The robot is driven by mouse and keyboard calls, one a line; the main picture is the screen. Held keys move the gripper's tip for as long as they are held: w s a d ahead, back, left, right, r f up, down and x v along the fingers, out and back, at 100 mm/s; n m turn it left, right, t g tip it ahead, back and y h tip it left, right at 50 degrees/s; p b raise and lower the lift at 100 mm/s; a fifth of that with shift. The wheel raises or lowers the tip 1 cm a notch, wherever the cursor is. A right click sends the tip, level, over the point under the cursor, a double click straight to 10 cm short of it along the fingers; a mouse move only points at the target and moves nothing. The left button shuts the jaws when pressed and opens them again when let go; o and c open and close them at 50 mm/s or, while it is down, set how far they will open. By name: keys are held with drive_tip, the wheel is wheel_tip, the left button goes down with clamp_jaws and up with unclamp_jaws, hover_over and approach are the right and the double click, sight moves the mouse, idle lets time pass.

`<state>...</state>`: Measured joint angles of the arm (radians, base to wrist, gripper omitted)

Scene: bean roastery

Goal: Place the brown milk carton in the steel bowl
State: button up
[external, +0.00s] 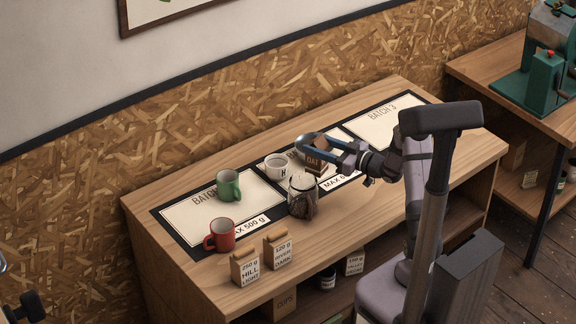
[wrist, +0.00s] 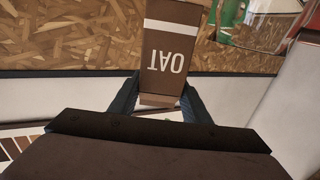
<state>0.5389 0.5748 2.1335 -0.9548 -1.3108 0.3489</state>
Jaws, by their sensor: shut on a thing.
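The brown carton (external: 315,161), marked OAT, is held above the middle of the counter in the external view. In the wrist view the carton (wrist: 163,58) stands between the two dark fingers, its lettering upside down. My gripper (external: 325,153) is shut on it; the fingers also show in the wrist view (wrist: 160,98).
A glass jar of beans (external: 303,197) stands just in front of the carton, and a white mug (external: 276,168) to its left. A green mug (external: 228,187), a red mug (external: 219,236) and two paper bags (external: 245,268) stand further left. The BATCH 3 panel (external: 381,122) has bare room.

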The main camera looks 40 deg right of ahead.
drive_tip(key=w+d+r+m+t+h, duration=0.1)
drive_tip(key=w+d+r+m+h, duration=0.3)
drive_tip(key=w+d, duration=0.7)
drive_tip(key=w+r+h, duration=0.2)
drive_tip(key=w, duration=0.1)
drive_tip(key=shift+p, duration=0.35)
wheel_tip(320, 180, down, 12)
drive_tip(key=b, duration=0.7)
drive_tip(key=shift+r+b, duration=0.15)
drive_tip(key=shift+b, duration=0.2)
drive_tip(key=o, duration=1.1)
